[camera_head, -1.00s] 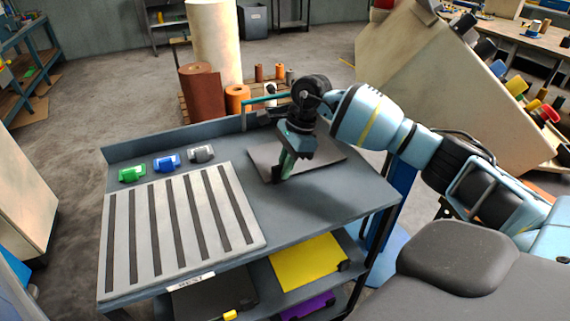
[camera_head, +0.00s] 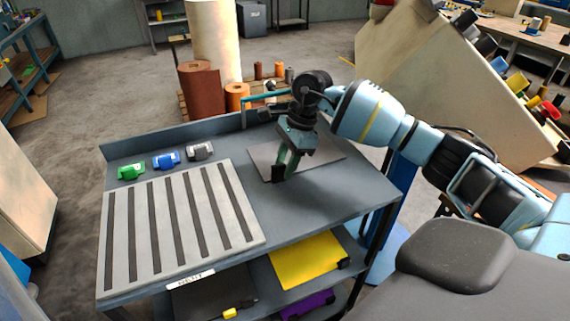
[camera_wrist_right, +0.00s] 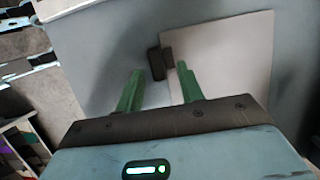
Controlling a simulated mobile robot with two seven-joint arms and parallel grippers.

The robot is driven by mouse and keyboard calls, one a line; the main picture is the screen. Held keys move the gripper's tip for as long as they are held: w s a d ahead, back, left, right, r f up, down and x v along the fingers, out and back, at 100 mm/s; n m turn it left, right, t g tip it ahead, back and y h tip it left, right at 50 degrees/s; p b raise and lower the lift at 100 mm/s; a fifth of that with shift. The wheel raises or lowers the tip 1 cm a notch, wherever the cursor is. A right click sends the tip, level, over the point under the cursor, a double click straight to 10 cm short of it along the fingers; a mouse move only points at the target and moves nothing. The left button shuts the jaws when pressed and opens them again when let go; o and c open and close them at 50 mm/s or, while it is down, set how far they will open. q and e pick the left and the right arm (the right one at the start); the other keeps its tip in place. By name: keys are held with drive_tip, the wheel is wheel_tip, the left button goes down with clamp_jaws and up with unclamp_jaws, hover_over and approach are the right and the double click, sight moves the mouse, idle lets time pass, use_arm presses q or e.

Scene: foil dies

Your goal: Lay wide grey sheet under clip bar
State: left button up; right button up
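The wide grey sheet (camera_head: 327,153) lies flat on the blue-grey table, to the right of the striped board. A dark block (camera_head: 278,173) sits at its near left corner; the right wrist view also shows this block (camera_wrist_right: 158,63) and the sheet (camera_wrist_right: 232,62). My right gripper (camera_head: 284,168) points down over the sheet's left part, close to the block. Its green fingers (camera_wrist_right: 158,85) are apart, with the block just ahead of the gap; contact is not clear. A teal bar (camera_head: 267,98), likely the clip bar, stands at the table's back, partly hidden by my wrist. My left gripper is out of view.
Green (camera_head: 131,171), blue (camera_head: 166,161) and grey (camera_head: 200,151) clips lie behind the striped board (camera_head: 158,230). A raised lip (camera_head: 170,133) runs along the back edge. Yellow (camera_head: 305,260) and purple (camera_head: 308,304) sheets lie on shelves below. The table's front right is clear.

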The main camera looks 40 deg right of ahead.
drive_tip(key=v, duration=0.7)
idle(0.3)
